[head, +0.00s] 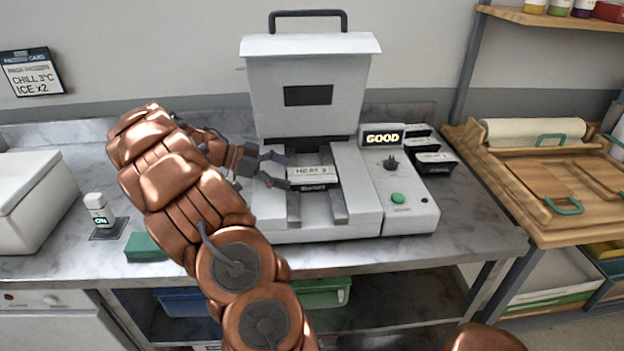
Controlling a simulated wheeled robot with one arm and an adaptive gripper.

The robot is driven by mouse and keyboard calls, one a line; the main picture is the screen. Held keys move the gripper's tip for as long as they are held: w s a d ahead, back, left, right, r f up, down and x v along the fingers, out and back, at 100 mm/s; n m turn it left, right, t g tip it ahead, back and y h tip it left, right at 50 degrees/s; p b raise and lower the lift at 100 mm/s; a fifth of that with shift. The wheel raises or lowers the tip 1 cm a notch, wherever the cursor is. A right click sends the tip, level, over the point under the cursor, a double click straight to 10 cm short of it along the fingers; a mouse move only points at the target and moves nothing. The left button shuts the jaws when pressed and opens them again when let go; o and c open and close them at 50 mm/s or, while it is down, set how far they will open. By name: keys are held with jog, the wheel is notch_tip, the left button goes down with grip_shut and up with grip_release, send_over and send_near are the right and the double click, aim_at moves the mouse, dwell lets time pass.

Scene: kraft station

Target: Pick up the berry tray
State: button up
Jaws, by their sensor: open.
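A small tray with a pale top reading "HEAT 2" (312,174) sits in the front bay of the white sealing machine (310,85). I cannot tell from its label whether it is the berry tray. My gripper (280,171) is open at the left side of this tray, its fingers pointing right toward it. Whether a finger touches the tray is not clear. Several dark trays with pale labels (433,160) lie to the right of the machine; their labels are too small to read.
A white box (30,200), a small sensor (98,210) and a green block (146,247) are on the left counter. Wooden boards (530,185) lie at right.

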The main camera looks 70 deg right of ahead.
aim_at(301, 175)
jog(key=shift+p+x, duration=0.6)
jog(key=shift+x, duration=1.25)
jog(key=shift+r, duration=0.15)
jog(key=c, duration=1.3)
jog(key=shift+o, duration=0.2)
jog(key=shift+r, duration=0.1)
